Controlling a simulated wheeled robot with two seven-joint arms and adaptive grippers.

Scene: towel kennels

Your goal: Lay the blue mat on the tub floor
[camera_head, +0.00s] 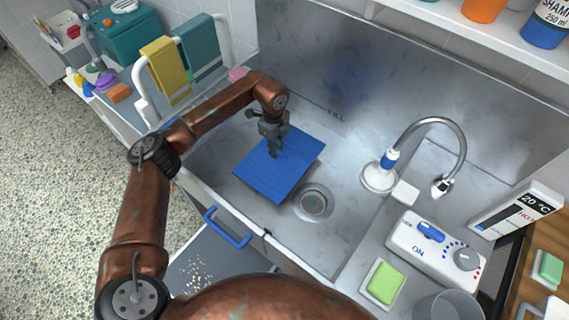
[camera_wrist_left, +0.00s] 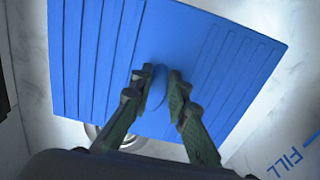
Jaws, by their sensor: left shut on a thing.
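The flat blue mat (camera_head: 279,178) is in the metal tub (camera_head: 300,45), left of and behind the round drain (camera_head: 313,202). My left gripper (camera_head: 274,153) points down at the middle of the mat. In the left wrist view the ribbed mat (camera_wrist_left: 225,75) fills much of the picture. The left gripper's fingers (camera_wrist_left: 158,92) are shut on a small raised blue knob (camera_wrist_left: 157,86) at its middle. The drain (camera_wrist_left: 118,138) shows partly behind the mat's edge there. Whether the mat touches the tub floor or hangs just above it, I cannot tell. My right gripper is not in view.
Yellow (camera_head: 166,71) and teal (camera_head: 204,48) towels hang on a rack at left. A blue handle (camera_head: 228,228) is on the front.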

